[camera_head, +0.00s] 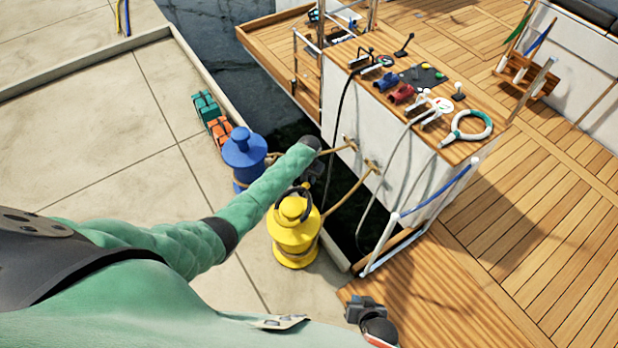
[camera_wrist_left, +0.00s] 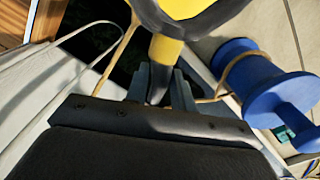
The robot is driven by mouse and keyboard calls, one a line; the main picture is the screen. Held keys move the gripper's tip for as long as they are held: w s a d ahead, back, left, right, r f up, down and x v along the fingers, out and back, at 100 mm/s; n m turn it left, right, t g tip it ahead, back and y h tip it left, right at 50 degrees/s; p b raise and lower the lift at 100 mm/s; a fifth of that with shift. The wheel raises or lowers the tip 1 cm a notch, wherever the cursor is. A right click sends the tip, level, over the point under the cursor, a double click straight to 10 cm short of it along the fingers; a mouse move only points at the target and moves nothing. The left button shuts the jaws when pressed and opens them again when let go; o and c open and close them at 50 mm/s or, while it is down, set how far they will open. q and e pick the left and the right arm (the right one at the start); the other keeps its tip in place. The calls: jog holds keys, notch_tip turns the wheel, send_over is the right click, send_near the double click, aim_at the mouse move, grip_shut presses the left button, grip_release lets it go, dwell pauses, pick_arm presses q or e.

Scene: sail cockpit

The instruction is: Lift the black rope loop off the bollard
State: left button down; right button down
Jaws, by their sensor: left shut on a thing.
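The yellow bollard (camera_head: 294,238) stands on the pale quay; its yellow top also shows in the left wrist view (camera_wrist_left: 185,8). The black rope loop (camera_head: 279,203) is around the upper part of the bollard and sits tilted. In the left wrist view the black loop (camera_wrist_left: 205,22) curves below the yellow top, and a dark part of it lies between my fingers. My left gripper (camera_wrist_left: 160,84) is shut on the loop, on the bollard's far side in the head view (camera_head: 310,178). My right gripper (camera_head: 363,309) is low over the wooden deck, its jaw opening unclear.
A blue bollard (camera_head: 245,160) with tan rope stands left of the yellow one; it also shows in the left wrist view (camera_wrist_left: 262,90). Tan lines run to the white console (camera_head: 385,160). Dark water lies between quay and boat. A blue-and-white rail (camera_head: 435,190) stands at right.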

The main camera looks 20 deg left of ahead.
pick_arm(q)
jog(key=shift+r+p, duration=4.5)
jog(key=shift+r, duration=0.3)
